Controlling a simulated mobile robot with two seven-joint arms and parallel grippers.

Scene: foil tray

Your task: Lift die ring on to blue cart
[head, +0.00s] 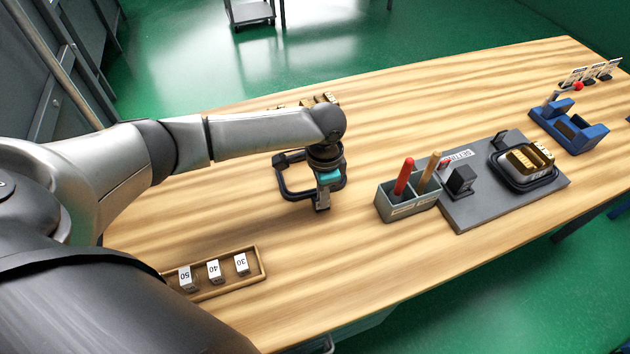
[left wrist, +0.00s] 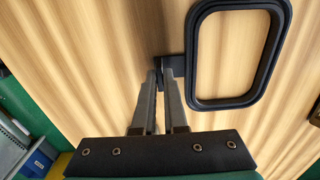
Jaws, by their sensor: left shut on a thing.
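The die ring (head: 283,188) is a dark, rounded rectangular frame at the middle of the wooden table, partly hidden by my left arm. In the left wrist view the ring (left wrist: 239,103) lies to the right of the fingers, with table showing through it. My left gripper (head: 322,203) points down and is shut on the ring's side tab (left wrist: 172,66). I cannot tell whether the ring touches the table. A blue cradle-shaped block (head: 590,136) stands at the table's far right; I cannot tell whether it is the blue cart. My right gripper is not in view.
A grey board (head: 480,215) holds a dark frame around gold-topped pieces (head: 526,160). A grey tool box (head: 408,208) with red and wooden handles stands beside it. A wooden tray (head: 215,290) holds numbered blocks at the front left. Clear table lies behind the board.

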